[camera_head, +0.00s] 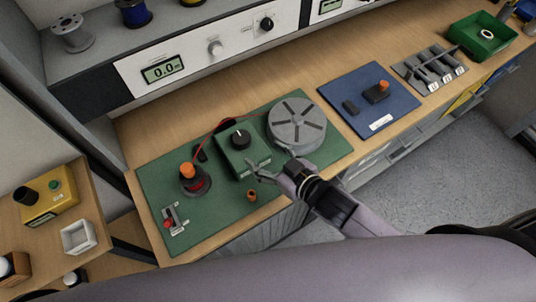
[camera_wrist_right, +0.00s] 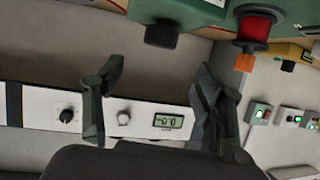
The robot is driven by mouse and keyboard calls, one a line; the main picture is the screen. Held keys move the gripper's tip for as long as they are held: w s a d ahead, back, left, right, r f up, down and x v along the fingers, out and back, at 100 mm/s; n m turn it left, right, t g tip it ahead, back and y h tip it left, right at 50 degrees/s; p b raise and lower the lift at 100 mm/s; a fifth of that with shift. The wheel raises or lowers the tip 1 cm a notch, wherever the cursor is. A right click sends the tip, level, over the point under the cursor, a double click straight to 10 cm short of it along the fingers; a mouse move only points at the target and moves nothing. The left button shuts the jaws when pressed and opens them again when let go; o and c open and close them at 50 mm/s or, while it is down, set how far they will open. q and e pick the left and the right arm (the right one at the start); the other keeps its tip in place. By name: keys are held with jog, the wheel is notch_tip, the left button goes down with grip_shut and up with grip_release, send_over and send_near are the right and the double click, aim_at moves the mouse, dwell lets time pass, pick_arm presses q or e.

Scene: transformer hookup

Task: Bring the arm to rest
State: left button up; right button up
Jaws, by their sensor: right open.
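My right gripper (camera_head: 264,172) is open and empty over the front edge of the green mat (camera_head: 228,206). Its two dark fingers stand wide apart in the right wrist view (camera_wrist_right: 158,92), with nothing between them. The green box with a black knob (camera_head: 241,150) is just behind the fingertips. A red coil with an orange cap (camera_head: 192,178) stands left of the box, and a red wire (camera_head: 210,131) runs in an arc behind them. A grey slotted round tray (camera_head: 297,125) lies right of the box. My left gripper is out of view.
A small orange-brown piece (camera_head: 252,195) and a switch (camera_head: 175,219) lie on the mat. A blue mat (camera_head: 370,98) and a green bin (camera_head: 482,35) are farther right. A meter panel (camera_head: 200,50) runs behind the bench. Open floor (camera_head: 440,170) lies in front.

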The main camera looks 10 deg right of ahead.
dwell(0.6)
jog(key=s+d+f+m+g+h, duration=0.2)
jog(key=s+d+m+g+h, duration=0.45)
jog(key=s+d, duration=0.85)
notch_tip(320, 180, down, 31)
jog(key=n+g+b, duration=0.2)
jog(key=g+b, duration=0.1)
jog(key=b, duration=0.2)
jog(key=s+d+f+b, duration=0.2)
jog(key=s+f+b, duration=0.2)
jog(key=s+f, duration=1.3)
notch_tip(320, 180, down, 4)
jog(key=shift+s+d+r+g+h, duration=0.1)
jog(key=shift+s+d+g+h, duration=0.25)
jog(key=shift+s+g, duration=0.1)
jog(key=shift+a+n, duration=0.1)
jog(key=shift+n, duration=0.25)
